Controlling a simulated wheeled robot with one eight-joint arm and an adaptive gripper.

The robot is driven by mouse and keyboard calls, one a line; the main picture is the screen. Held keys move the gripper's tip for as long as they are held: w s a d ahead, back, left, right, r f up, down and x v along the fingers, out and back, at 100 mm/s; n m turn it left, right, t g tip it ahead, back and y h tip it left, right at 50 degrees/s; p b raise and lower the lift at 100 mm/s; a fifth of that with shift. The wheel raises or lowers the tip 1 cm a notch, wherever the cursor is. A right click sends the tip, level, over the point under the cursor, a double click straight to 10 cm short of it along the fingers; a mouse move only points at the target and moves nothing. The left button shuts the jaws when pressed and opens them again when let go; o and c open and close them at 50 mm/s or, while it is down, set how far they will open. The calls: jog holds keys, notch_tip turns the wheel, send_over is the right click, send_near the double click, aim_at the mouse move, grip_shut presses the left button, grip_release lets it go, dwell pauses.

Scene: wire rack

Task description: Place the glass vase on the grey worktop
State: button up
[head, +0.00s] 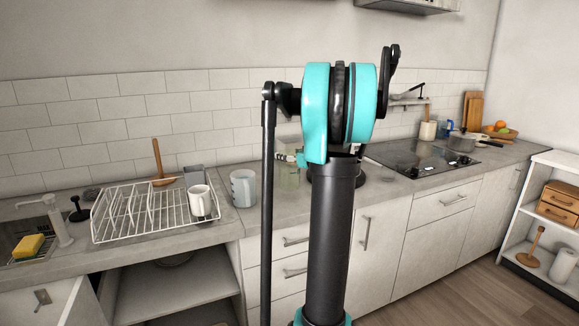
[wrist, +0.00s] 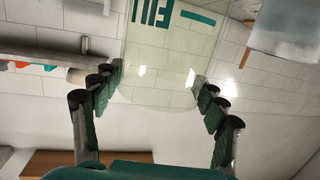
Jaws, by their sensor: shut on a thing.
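The glass vase (head: 289,178) is clear and faintly green, and stands out just left of my arm in the head view, over the grey worktop (head: 228,222). In the wrist view the vase (wrist: 160,60) fills the top middle, with teal lettering on it. My gripper (wrist: 158,88) has its green-padded fingers on both sides of the vase and is shut on it. In the head view my arm hides most of the gripper. I cannot tell whether the vase's base touches the worktop.
A pale blue-grey cup (head: 243,188) stands close left of the vase. Further left is a white wire rack (head: 125,240) with a white mug (head: 201,201). A black hob (head: 412,156) lies to the right. A tiled wall (head: 120,113) runs behind.

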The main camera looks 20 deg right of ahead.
aim_at(290, 165)
jog(key=shift+f, duration=2.2)
jog(key=shift+d, duration=0.1)
jog(key=o, duration=1.9)
jog(key=shift+f, duration=0.1)
jog(key=shift+c, duration=0.2)
